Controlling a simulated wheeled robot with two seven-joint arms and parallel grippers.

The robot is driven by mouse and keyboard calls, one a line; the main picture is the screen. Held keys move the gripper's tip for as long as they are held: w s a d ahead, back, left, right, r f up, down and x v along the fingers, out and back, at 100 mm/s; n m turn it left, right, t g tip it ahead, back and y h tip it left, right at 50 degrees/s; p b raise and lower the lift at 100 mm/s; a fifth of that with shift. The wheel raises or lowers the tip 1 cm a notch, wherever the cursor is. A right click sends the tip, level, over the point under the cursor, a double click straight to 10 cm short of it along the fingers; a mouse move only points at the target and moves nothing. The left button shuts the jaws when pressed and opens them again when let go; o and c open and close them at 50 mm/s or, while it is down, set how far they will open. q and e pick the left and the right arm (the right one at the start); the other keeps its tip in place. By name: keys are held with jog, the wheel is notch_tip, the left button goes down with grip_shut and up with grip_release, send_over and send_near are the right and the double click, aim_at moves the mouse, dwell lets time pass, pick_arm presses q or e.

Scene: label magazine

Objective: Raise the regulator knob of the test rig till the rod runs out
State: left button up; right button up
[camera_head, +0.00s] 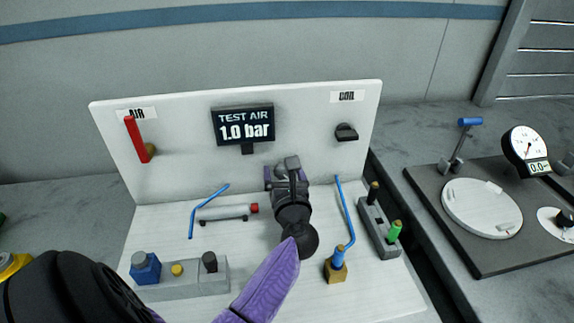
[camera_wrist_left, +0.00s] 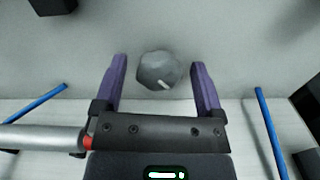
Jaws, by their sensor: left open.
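The regulator knob (camera_wrist_left: 158,70) is a grey, faceted knob with a white pointer mark, on the white upright panel (camera_head: 190,130). In the left wrist view it sits between the two purple fingers of my left gripper (camera_wrist_left: 159,64), with a gap on both sides. My left gripper (camera_head: 284,176) is open in front of the panel in the head view, where it hides the knob. The display (camera_head: 243,126) reads "TEST AIR 1.0 bar". The cylinder (camera_head: 226,212) lies left of the gripper; its red rod end (camera_head: 254,208) sits close to the body. My right gripper is out of view.
A red lever (camera_head: 137,139) is under the AIR label, and a black knob (camera_head: 346,132) is at the panel's right. Blue tubes (camera_head: 345,212) stand either side of the gripper. A grey block with buttons (camera_head: 190,278) is in front. A gauge (camera_head: 527,145) stands far right.

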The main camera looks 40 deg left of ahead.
pick_arm(q)
jog(key=shift+s, duration=0.1)
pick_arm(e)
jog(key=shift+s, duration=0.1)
pick_arm(q)
jog(key=shift+d, duration=0.1)
jog(key=shift+c, duration=0.7)
grip_shut()
jog(key=shift+r+m+p, duration=0.2)
jog(key=shift+m+p, duration=0.1)
jog(key=shift+p, duration=0.1)
jog(key=shift+r+m+p, duration=0.1)
jog(key=shift+m+p, duration=0.5)
jog(key=shift+m, duration=0.6)
jog(key=shift+f, duration=0.25)
jog(key=shift+o, duration=0.7)
grip_release()
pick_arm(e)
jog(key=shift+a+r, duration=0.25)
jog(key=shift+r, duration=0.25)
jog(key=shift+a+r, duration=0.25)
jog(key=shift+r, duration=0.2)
